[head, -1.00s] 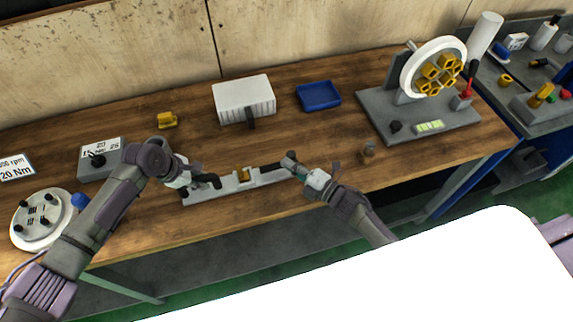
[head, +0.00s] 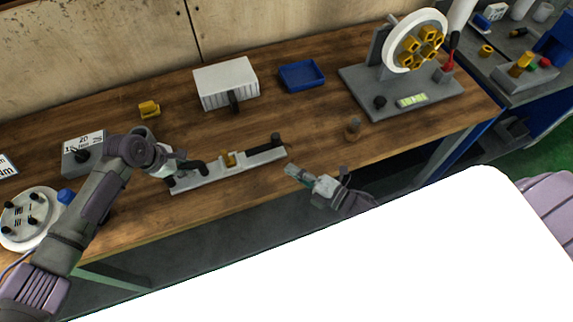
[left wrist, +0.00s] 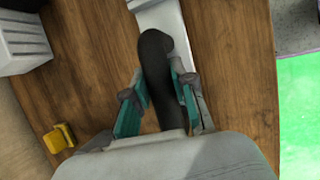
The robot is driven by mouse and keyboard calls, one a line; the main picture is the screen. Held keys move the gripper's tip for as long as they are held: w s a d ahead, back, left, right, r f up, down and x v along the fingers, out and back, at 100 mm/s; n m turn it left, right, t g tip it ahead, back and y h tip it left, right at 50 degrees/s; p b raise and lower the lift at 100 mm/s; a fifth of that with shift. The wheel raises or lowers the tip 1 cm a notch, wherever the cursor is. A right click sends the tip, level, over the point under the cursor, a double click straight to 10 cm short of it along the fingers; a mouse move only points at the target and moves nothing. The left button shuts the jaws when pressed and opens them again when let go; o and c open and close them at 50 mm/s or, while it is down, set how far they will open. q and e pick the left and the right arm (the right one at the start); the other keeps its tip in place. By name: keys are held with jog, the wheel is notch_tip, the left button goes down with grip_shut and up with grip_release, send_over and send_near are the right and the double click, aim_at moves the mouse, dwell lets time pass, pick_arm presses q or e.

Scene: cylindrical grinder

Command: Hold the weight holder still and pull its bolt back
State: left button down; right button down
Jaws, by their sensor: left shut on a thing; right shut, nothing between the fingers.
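The weight holder (head: 215,174) is a long light-grey bar on the table near its front edge.
A white box (head: 226,82), a blue tray (head: 302,75) and a yellow block (head: 149,109) lie behind the holder. A small brown object (head: 353,129) stands to the right. A grey stand with a white wheel (head: 415,42) is at the back right. The table between is clear.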

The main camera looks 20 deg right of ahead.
pick_arm(q)
jog(key=shift+d, duration=0.1)
jog(key=c, duration=0.9)
grip_release()
jog(key=v, duration=1.2)
jog(key=shift+d, duration=0.1)
